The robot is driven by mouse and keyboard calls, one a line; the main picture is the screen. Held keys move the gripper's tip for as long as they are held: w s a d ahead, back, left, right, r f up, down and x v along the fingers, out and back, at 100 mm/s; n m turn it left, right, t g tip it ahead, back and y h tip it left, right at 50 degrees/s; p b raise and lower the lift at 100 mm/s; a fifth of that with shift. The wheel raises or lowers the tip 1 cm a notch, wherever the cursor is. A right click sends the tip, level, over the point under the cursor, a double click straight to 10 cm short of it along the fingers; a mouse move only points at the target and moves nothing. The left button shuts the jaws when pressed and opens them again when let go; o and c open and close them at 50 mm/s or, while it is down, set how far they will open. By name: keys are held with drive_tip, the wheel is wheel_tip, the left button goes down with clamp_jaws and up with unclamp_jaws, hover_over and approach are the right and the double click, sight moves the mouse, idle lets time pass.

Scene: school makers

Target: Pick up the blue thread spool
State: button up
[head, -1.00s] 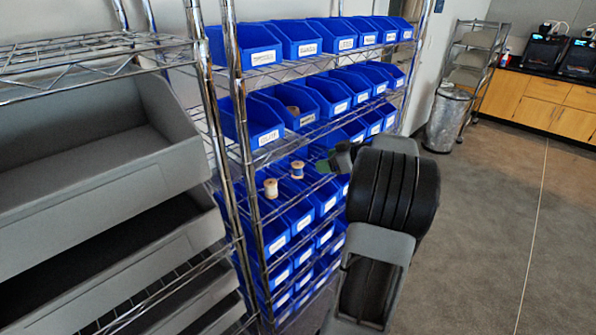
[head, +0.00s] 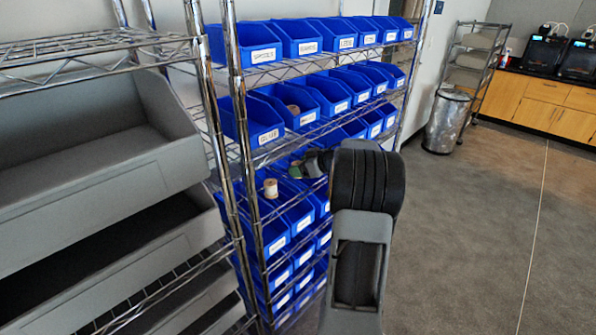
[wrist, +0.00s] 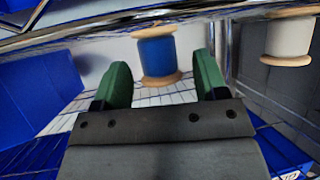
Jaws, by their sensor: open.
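The blue thread spool (wrist: 158,56) has wooden ends and blue thread. In the wrist view it stands upright on a wire shelf, ahead of and between the green fingertips of my gripper (wrist: 160,82). The fingers are open with a gap on each side of the spool. In the head view my gripper (head: 305,170) reaches into the rack at the shelf below the middle bins. The blue spool is hidden there behind my gripper.
A white spool (head: 271,188) stands to the left on the same shelf; it also shows at the right in the wrist view (wrist: 290,38). Blue bins (head: 262,122) fill the rack above and below. A chrome shelf edge (wrist: 120,25) crosses the top of the wrist view.

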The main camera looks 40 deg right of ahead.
drive_tip(key=shift+x, duration=0.9)
drive_tip(key=shift+s, duration=0.1)
drive_tip(key=c, duration=0.9)
drive_tip(key=shift+o, duration=0.2)
drive_tip(key=shift+r, duration=0.1)
